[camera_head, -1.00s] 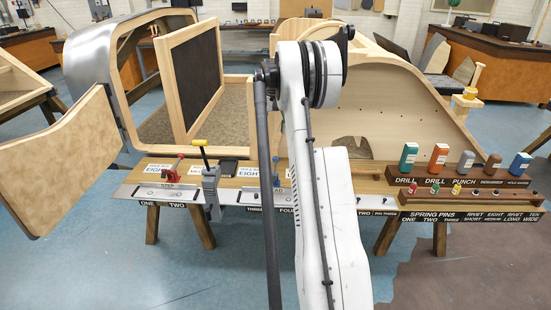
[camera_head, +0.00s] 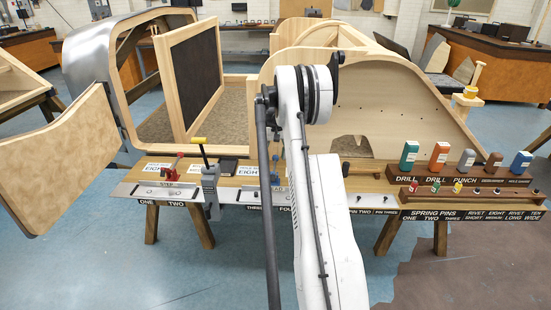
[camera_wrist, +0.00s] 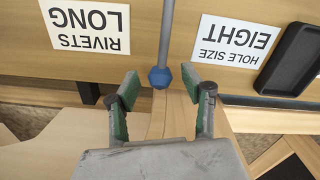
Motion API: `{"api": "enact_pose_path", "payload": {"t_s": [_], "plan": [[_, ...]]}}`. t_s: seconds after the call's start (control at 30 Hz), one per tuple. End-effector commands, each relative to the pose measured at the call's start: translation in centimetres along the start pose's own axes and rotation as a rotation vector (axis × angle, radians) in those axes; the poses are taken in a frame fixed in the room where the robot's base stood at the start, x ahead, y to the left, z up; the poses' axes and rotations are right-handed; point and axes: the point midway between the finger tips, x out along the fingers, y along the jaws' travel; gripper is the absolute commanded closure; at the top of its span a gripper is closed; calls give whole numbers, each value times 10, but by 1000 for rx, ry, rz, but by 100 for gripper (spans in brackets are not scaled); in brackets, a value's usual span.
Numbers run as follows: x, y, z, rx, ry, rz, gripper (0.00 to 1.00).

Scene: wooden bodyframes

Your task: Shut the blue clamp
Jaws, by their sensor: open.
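The blue clamp's round blue knob (camera_wrist: 160,77) shows in the wrist view at the end of a straight grey rod. My gripper (camera_wrist: 160,82) is open, with one green-padded finger on each side of the knob. The knob appears between the fingertips and apart from both; I cannot tell how far it is from them in depth. The clamp's base is out of the wrist view. In the head view my arm hides most of the clamp and my gripper.
A yellow-handled clamp (camera_head: 209,178) stands upright left of my arm, with a red-handled clamp (camera_head: 174,165) beside it. A dark tray (camera_wrist: 288,60) lies right in the wrist view. The wooden bodyframe (camera_head: 400,110) rises behind the bench.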

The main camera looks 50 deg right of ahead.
Motion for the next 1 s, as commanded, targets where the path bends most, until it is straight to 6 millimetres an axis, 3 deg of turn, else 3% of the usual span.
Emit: {"api": "enact_pose_path", "payload": {"t_s": [0.4, 0.73, 1.0], "plan": [[7, 0, 0, 0, 0, 0, 56], [7, 0, 0, 0, 0, 0, 100], [7, -1, 0, -1, 1, 0, 100]]}}
